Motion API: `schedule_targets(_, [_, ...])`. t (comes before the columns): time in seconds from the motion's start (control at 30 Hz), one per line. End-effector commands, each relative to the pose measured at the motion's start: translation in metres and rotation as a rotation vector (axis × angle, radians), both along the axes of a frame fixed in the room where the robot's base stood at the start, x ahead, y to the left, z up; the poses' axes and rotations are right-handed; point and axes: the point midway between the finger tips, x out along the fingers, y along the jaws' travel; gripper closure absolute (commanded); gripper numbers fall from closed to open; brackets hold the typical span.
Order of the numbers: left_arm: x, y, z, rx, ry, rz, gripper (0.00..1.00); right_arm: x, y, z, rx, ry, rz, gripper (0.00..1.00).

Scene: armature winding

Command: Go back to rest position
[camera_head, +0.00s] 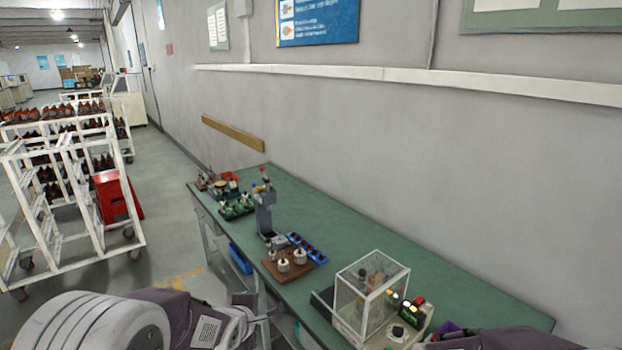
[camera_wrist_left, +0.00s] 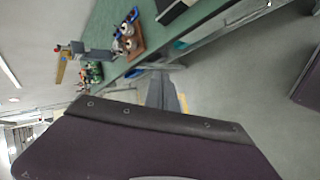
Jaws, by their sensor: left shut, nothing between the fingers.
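My left gripper (camera_head: 264,316) is at the bottom of the head view, in front of the green workbench (camera_head: 335,223) and apart from the items on it. It is shut and empty. In the left wrist view its grey fingers (camera_wrist_left: 163,92) point toward the floor beside the bench. My right arm enters at the lower right of the head view, by the near end of the bench. Its gripper is mostly hidden or cut off, so its jaws cannot be made out.
On the bench stand a clear-covered machine (camera_head: 371,290), a wooden board with pale wound parts (camera_head: 288,264), a blue tray (camera_head: 307,248) and a grey press (camera_head: 265,215). White racks (camera_head: 70,200) and a red stand (camera_head: 117,196) are at left. The floor between is clear.

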Motion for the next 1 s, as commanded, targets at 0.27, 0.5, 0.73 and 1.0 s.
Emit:
schedule_targets(0.27, [-0.168,0.051,-0.055,0.594,0.406,-0.785,1.0,0.0,0.0,-0.009,0.0,0.0,0.0,1.0])
schedule_targets(0.5, [-0.219,0.049,-0.069,0.728,0.472,-1.329,1.0,0.0,0.0,-0.009,0.0,-0.001,0.0,1.0])
schedule_targets(0.73, [-0.218,0.048,-0.069,0.751,0.457,-1.378,1.0,0.0,0.0,-0.009,0.0,0.0,0.0,1.0])
schedule_targets(1.0, [-0.218,0.048,-0.069,0.752,0.456,-1.375,1.0,0.0,0.0,-0.009,0.0,0.0,0.0,1.0])
